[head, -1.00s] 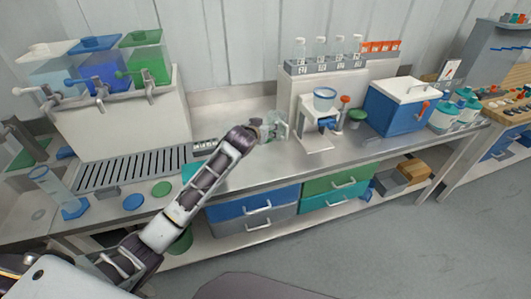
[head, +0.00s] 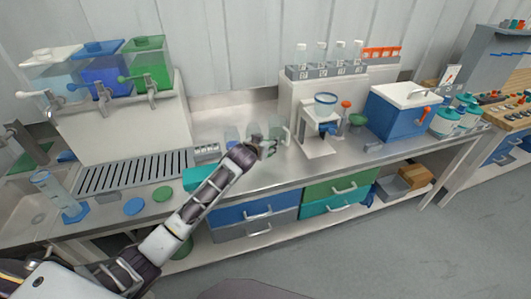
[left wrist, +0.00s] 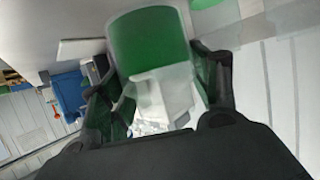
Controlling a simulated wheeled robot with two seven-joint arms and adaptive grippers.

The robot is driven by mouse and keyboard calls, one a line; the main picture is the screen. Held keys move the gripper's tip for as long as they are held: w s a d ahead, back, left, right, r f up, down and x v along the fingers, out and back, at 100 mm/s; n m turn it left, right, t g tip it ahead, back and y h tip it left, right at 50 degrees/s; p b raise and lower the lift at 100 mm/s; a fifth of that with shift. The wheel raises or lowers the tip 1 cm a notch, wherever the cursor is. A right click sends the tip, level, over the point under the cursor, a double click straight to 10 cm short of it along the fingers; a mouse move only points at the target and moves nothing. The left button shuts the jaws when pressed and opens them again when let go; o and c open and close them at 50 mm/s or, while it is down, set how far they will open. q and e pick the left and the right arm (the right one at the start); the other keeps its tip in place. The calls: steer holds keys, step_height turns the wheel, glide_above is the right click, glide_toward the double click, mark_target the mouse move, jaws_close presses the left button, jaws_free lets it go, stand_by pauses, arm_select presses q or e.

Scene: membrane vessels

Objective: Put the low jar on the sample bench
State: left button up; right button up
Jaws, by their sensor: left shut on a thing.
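My right gripper is in neither view. No label shows which surface is the sample bench.
A white stand with a blue-rimmed cup (head: 325,105) and a blue cool box (head: 398,110) are to the right. A drain grate (head: 135,172) and colored tanks (head: 100,70) are to the left. A second bench with a wooden top (head: 505,118) stands at far right.

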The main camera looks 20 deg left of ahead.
arm_select(q)
steer(key=shift+f, duration=0.65)
steer(key=shift+f, duration=1.85)
steer(key=shift+f, duration=0.15)
steer(key=o, duration=1.3)
steer(key=shift+c, duration=0.2)
steer(key=d+v, duration=0.1)
steer(key=v, duration=1.1)
steer(key=shift+a, duration=0.45)
